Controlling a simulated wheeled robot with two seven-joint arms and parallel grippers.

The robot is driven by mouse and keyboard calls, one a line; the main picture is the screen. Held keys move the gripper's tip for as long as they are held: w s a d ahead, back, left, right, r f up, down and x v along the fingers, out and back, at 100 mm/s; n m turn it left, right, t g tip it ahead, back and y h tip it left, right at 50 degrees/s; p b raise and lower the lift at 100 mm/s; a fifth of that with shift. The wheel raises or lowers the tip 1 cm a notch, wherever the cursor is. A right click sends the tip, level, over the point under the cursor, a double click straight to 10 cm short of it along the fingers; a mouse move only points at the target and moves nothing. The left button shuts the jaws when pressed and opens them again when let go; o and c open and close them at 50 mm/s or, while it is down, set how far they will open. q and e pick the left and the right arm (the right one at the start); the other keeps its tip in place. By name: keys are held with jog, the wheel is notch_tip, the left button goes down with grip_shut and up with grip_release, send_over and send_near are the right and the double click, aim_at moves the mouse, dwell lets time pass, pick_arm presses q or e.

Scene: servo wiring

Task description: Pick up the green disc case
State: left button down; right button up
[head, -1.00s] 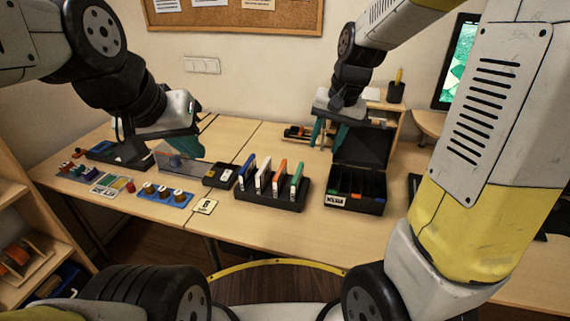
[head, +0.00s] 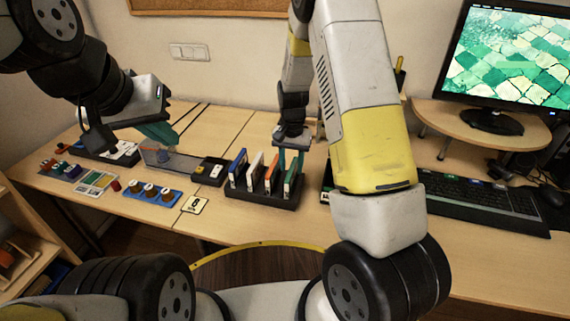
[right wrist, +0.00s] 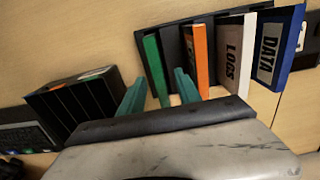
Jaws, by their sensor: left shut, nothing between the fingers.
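The green disc case (head: 290,182) stands upright at the right end of a black rack (head: 258,196), beside an orange, a white and a blue case. In the right wrist view the green case (right wrist: 155,70) is seen from above, beside the orange one. My right gripper (head: 290,160) is over the right end of the rack. Its two teal fingers (right wrist: 160,78) are apart, one on each side of the green case's near end in the right wrist view; I cannot tell whether they touch it. My left gripper (head: 163,135) is shut and empty, over the clear-walled box at the left.
A black slotted bin (right wrist: 78,102) lies beside the rack; my right arm mostly hides it in the head view. A keyboard (head: 480,205) and a monitor (head: 515,60) are at the right. A blue tray (head: 150,194) with several knobs and a card (head: 195,205) lie left of the rack.

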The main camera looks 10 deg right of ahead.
jog(key=shift+f, duration=1.45)
grip_shut()
